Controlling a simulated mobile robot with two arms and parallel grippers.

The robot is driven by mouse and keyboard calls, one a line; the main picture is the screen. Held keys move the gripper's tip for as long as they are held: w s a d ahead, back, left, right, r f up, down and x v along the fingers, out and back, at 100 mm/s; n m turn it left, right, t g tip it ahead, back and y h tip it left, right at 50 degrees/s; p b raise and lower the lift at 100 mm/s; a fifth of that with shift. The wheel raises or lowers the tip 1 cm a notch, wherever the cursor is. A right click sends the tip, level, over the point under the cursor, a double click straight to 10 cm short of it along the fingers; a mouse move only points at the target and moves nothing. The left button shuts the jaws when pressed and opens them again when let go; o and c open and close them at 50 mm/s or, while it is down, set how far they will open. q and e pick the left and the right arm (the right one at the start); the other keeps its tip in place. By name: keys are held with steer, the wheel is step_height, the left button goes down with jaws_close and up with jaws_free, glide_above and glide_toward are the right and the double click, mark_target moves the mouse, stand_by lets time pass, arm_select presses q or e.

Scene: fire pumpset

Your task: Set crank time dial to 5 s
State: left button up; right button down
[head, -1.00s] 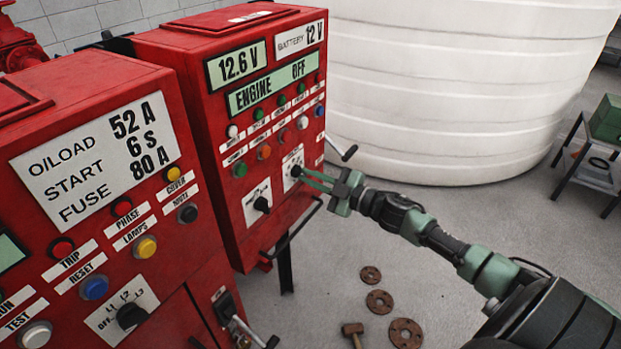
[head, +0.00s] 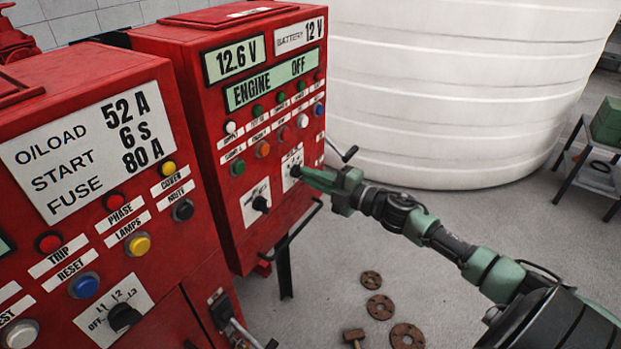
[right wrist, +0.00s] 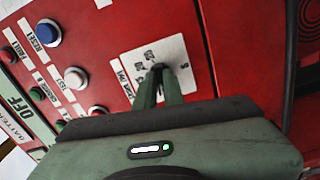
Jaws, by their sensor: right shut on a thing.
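The crank time dial is a small dark knob on a white scale plate (head: 291,165), low on the right side of the far red engine panel (head: 228,200). My right gripper (head: 303,173) reaches it from the right, with its fingers shut on the dial. In the right wrist view the plate (right wrist: 140,62) shows small markings, and the two green fingers (right wrist: 168,78) close together over the knob. The fingers hide most of the dial, and I cannot read its setting. My left gripper is not in view.
A second knob (head: 260,203) sits on a white plate to the left. A crank handle (head: 347,153) sticks out on the panel's right side. The near red panel (head: 60,280) stands at left. A white tank (head: 450,90) stands behind. Several round flanges (head: 380,307) lie on the floor.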

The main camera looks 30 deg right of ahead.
steer(key=shift+f, duration=0.1)
stand_by(0.3)
steer(key=c, duration=1.5)
jaws_free()
steer(key=shift+s, duration=0.1)
steer(key=shift+b+v, duration=0.75)
steer(key=shift+v, duration=3.15)
